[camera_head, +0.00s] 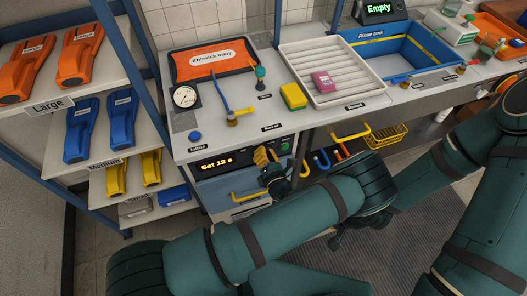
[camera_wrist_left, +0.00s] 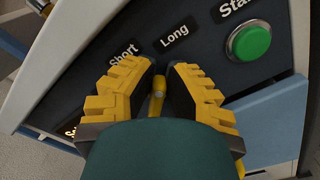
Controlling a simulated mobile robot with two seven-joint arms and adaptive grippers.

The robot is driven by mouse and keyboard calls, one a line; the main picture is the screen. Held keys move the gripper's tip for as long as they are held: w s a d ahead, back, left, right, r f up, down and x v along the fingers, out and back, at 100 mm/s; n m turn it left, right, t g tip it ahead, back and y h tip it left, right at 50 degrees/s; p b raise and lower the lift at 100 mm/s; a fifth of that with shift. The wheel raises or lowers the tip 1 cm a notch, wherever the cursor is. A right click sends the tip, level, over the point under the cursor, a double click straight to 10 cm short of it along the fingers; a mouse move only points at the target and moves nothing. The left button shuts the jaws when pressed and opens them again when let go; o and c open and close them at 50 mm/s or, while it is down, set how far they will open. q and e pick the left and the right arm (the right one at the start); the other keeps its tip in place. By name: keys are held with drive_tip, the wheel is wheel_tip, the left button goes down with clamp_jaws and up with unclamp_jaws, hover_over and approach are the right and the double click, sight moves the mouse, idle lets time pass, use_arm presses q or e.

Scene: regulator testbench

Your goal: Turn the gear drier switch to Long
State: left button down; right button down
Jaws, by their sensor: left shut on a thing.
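The gear drier switch is a small yellow lever (camera_wrist_left: 158,88) on the dark control panel, seen in the left wrist view. My left gripper (camera_wrist_left: 160,75) has its yellow stepped fingers on both sides of the lever and is shut on it. The lever's tip points up the panel, toward the area of the Short (camera_wrist_left: 124,52) and Long (camera_wrist_left: 175,37) labels. I cannot tell exactly which label it lines up with. In the head view, my left gripper (camera_head: 266,156) is at the panel beside the lit "Set 12" display (camera_head: 214,162) and hides the switch. My right gripper does not show.
A green Start button (camera_wrist_left: 249,41) is right of the labels. Below the panel is a blue drawer (camera_head: 226,190) with a yellow handle. The counter above holds a gauge (camera_head: 185,96), a yellow sponge (camera_head: 293,95) and a white ribbed tray (camera_head: 322,60).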

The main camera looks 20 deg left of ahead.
use_arm(q)
drive_tip(key=shift+w+m, duration=0.1)
drive_tip(key=shift+m, duration=0.3)
drive_tip(key=c, duration=1)
unclamp_jaws()
